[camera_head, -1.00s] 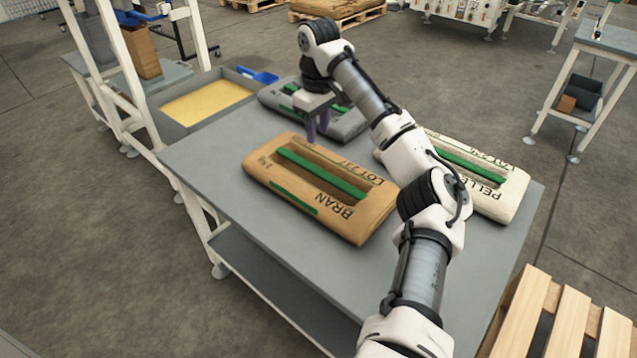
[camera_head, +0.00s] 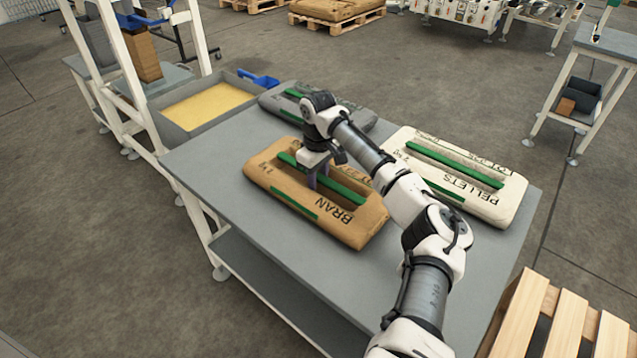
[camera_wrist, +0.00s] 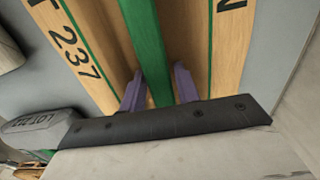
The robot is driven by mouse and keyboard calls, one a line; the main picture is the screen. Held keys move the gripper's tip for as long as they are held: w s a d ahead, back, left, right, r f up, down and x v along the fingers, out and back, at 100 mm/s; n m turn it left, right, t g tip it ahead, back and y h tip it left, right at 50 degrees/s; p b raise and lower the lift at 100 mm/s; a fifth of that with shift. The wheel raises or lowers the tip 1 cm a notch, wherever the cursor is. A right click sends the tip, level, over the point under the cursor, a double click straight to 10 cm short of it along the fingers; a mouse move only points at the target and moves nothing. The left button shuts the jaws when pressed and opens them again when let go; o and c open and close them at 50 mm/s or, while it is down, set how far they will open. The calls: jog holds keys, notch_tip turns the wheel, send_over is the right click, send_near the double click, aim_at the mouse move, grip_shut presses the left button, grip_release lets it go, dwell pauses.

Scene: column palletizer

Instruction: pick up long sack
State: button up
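A brown sack marked BRAN (camera_head: 345,225) lies flat on the grey table, with a raised green strip (camera_head: 345,190) along its middle. My gripper (camera_head: 318,183) is over this sack, pointing down. In the wrist view its two purple fingers (camera_wrist: 160,88) stand apart, one on each side of the green strip (camera_wrist: 148,45), with small gaps visible. How deep the fingertips reach is hard to tell. A white sack marked PELLETS (camera_head: 478,200) lies to the right, and a grey sack (camera_head: 285,100) lies behind, partly hidden by my arm.
The grey table (camera_head: 215,165) has bare room at its left and front. A tray of yellow grain (camera_head: 205,103) with a blue scoop (camera_head: 260,78) adjoins its back left. A wooden pallet (camera_head: 535,310) stands at the lower right.

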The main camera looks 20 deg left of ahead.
jog(key=shift+f, duration=0.2)
grip_shut()
dwell(1.2)
jog(key=shift+w+r, duration=0.1)
jog(key=shift+r, duration=0.1)
